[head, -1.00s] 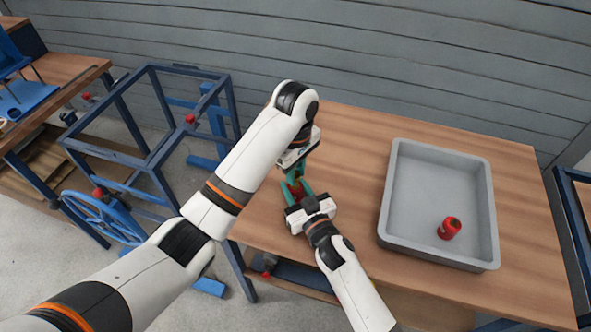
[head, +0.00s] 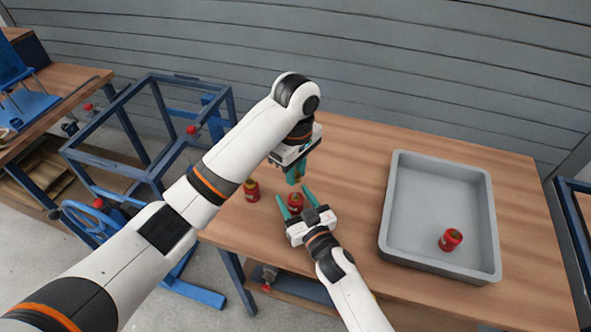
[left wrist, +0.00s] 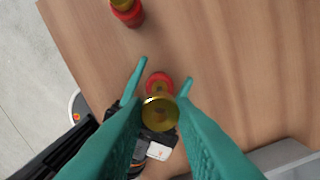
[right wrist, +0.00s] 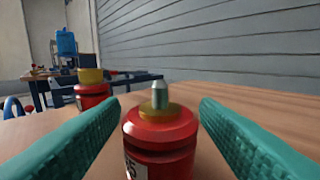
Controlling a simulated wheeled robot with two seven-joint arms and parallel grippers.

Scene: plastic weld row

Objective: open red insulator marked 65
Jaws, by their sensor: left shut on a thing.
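A red insulator (head: 295,203) stands upright on the table, its top showing a bare metal stud in the right wrist view (right wrist: 160,140). Its label is only partly visible; I can read a 5. My right gripper (head: 294,193) is open, its fingers on either side of the insulator and apart from it. My left gripper (head: 296,174) is above it, shut on a yellow cap (left wrist: 160,113), which is off the insulator. A second red insulator (head: 251,191), with its yellow cap on, stands to the left; it also shows in the right wrist view (right wrist: 91,90).
A grey tray (head: 390,200) stands on the table (head: 350,150) at the right, with another red insulator (head: 450,240) inside. The table between the grippers and the tray is clear. A blue frame (head: 150,120) stands left of the table.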

